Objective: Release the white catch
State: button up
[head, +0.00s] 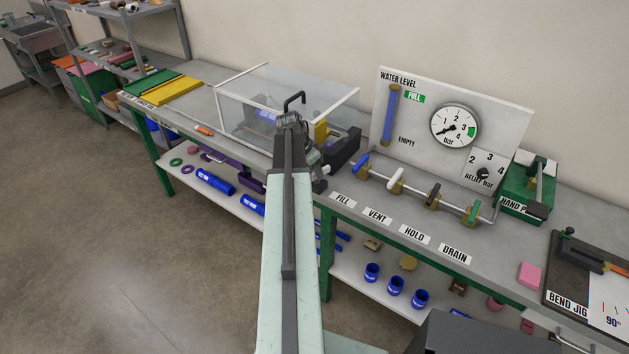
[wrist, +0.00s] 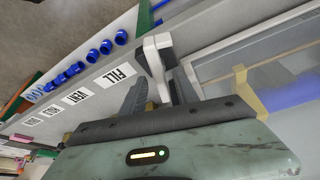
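The white catch (wrist: 156,52) is a small white upright piece with a bent top, in the wrist view at the front edge of the grey bench. My gripper (wrist: 160,84) has its two dark fingers apart, one on each side of the catch's lower part. A gap seems to show beside the catch, and I cannot tell whether a finger touches it. The clear guard box (head: 252,82) stands just behind my gripper in the head view, and its pane (wrist: 255,62) is at the right in the wrist view. In the head view my arm hides the catch.
A valve row with blue (head: 361,162), white (head: 396,180), black and green handles lies right of my gripper, below a gauge panel (head: 500,108). A green hand pump (head: 525,190) and a bend jig (head: 566,262) stand further right. A lower shelf (head: 350,284) holds blue fittings. Open floor lies left.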

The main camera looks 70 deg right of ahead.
jog(key=shift+s+d+f, duration=0.1)
jog(key=shift+d+f, duration=0.05)
jog(key=shift+f, duration=0.45)
jog(key=shift+r, duration=0.15)
grip_shut()
jog(key=shift+n, duration=0.7)
grip_release()
